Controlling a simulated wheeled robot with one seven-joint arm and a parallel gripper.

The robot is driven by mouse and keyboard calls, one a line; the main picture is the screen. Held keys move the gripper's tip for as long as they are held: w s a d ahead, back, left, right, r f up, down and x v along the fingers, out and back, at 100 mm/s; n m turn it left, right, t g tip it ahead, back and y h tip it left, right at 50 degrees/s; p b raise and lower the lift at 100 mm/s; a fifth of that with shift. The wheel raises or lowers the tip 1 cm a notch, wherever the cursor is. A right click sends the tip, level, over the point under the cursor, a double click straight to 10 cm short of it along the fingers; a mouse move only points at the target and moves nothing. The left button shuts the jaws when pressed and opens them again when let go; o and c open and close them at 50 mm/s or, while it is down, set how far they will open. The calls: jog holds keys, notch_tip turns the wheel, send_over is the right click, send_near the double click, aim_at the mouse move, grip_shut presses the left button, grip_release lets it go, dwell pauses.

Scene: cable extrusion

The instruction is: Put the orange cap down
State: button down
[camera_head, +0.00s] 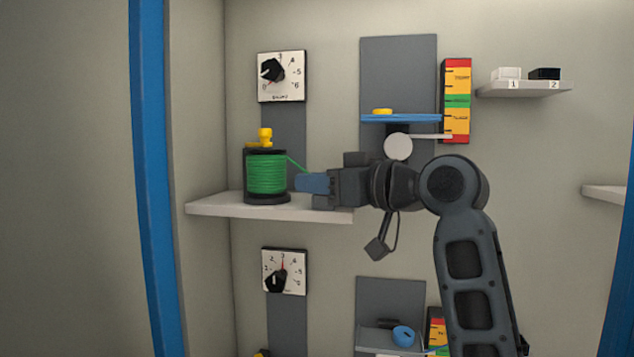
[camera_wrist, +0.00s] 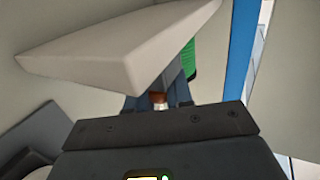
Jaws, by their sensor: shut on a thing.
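My gripper (camera_head: 302,183) reaches left over the upper white shelf, with its blue fingers close to the right side of a green spool (camera_head: 266,173). It is shut on a small orange-brown piece, which I take to be the orange cap (camera_wrist: 158,97). Only a little of the piece shows between the fingers in the wrist view; the head view hides it. The spool stands upright on the white shelf (camera_head: 225,208), with a yellow piece (camera_head: 265,138) on top. A strand of green cable (camera_head: 297,165) runs from the spool towards the fingers.
A blue ledge (camera_head: 400,119) holds a flat yellow ring (camera_head: 382,111). Dials hang above and below the spool. A small shelf (camera_head: 525,90) with white and black blocks is at upper right. The white shelf (camera_wrist: 95,55) lies close to my gripper in the wrist view.

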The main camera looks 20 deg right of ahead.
jog(key=shift+f, duration=0.45)
jog(key=c, duration=1.4)
grip_release()
jog(key=o, duration=0.4)
jog(key=shift+a+f, duration=0.1)
jog(key=shift+f, duration=0.1)
jog(key=shift+r, duration=0.2)
jog(key=shift+s+r, duration=0.15)
jog(key=v, duration=0.4)
jog(key=b+v, duration=0.1)
jog(key=v, duration=0.6)
jog(key=shift+s+d+r+b, duration=0.25)
jog(key=shift+d+r+b, duration=0.05)
jog(key=shift+d+b, duration=0.1)
